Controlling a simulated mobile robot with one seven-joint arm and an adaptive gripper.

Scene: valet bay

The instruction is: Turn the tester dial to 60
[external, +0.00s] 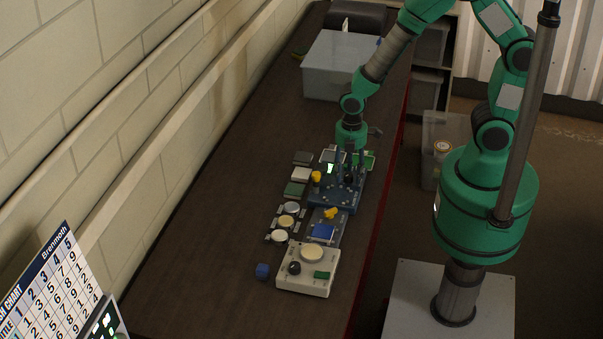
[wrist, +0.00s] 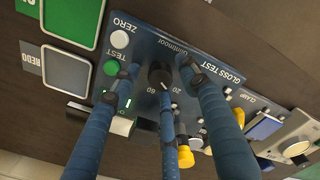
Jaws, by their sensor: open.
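The blue tester panel, marked GLOSS TEST (wrist: 205,62), lies on the dark bench; in the external view the tester (external: 345,201) is under my gripper. Its black dial (wrist: 158,72) has marks 60 and 20 on its lower side in the wrist view. A small pale pointer mark seems to lie between them; its exact setting is unclear. My gripper (wrist: 159,74) is open, with blue fingers on the left and right of the dial and a third finger below it. I cannot tell whether any finger touches it. My gripper (external: 349,167) hides the dial in the external view.
A green button (wrist: 111,67) and white ZERO button (wrist: 120,39) sit left of the dial. Yellow knobs (wrist: 185,157) and a clamp section are to the right. A white device (external: 308,272) and grey bin (external: 338,68) share the bench. The bench's left side is mostly clear.

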